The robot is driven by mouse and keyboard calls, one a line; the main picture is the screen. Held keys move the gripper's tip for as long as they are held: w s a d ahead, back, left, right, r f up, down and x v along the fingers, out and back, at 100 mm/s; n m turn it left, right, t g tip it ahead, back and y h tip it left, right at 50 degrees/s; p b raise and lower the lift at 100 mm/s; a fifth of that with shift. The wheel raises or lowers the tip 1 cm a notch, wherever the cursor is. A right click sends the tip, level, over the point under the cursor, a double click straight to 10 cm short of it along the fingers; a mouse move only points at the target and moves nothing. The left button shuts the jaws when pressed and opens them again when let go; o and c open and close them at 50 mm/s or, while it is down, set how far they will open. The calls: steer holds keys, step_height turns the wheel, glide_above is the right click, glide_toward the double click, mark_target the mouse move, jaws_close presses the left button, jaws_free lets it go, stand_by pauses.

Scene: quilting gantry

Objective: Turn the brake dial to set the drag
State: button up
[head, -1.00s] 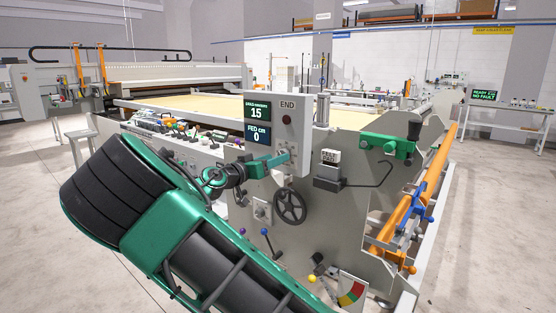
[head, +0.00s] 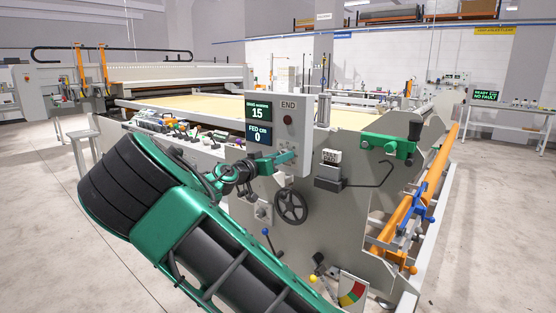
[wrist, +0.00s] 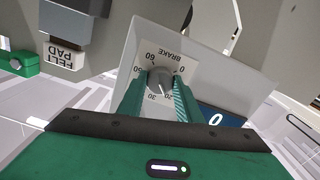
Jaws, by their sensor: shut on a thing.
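The brake dial (wrist: 159,79) is a grey knob on a pale square scale plate marked BRAKE, seen upside down in the wrist view. Numbers ring the knob; I cannot tell for sure which one it points at. My gripper (wrist: 160,88) has its green fingers closed on both sides of the knob. In the head view my gripper (head: 287,158) is at the lower part of the grey control panel (head: 297,122), and its fingers hide most of the dial. The panel's screens show 15 above and "FED cm" 0 (head: 258,135) below.
A black handwheel (head: 291,206) is below the panel. A felt pad block (head: 331,156) on a bracket is to the right; it also shows in the wrist view (wrist: 65,55). A blue-knobbed lever (head: 265,232) and a coloured gauge (head: 352,293) are lower down.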

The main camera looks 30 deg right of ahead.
steer(key=shift+w, duration=0.15)
steer(key=shift+w+a+m, duration=0.1)
steer(key=shift+m, duration=1.6)
steer(key=shift+w+a+m, duration=0.1)
steer(key=shift+m, duration=1.6)
steer(key=shift+a, duration=0.1)
steer(key=o, duration=1)
steer(key=shift+o, duration=0.2)
steer(key=shift+s, duration=0.1)
steer(key=shift+s, duration=0.1)
steer(key=v, duration=1)
steer(key=shift+a, duration=0.25)
